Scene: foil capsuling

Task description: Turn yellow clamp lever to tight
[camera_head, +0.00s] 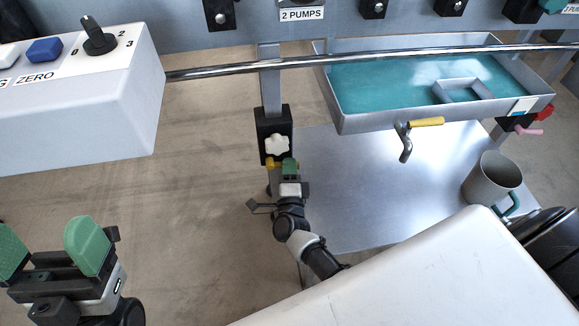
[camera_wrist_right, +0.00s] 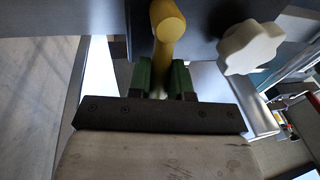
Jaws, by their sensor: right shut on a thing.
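The yellow clamp lever (camera_head: 270,163) sits at the lower end of a black clamp block (camera_head: 265,124) on the grey upright post. In the right wrist view the yellow clamp lever (camera_wrist_right: 167,28) runs down between the green finger pads. My right gripper (camera_head: 289,164) is shut on the lever; its fingers hide part of it in the head view. A white lobed knob (camera_head: 277,145) is on the block just above the lever, and beside it in the right wrist view (camera_wrist_right: 250,47). My left gripper (camera_head: 48,252) is open and empty at the lower left.
A grey tray (camera_head: 345,122) of teal liquid stands at the upper right, with a yellow-handled tap (camera_head: 425,122) in front. A grey mug (camera_head: 487,183) is on the metal shelf (camera_head: 360,195). A white control box (camera_head: 75,125) is at left.

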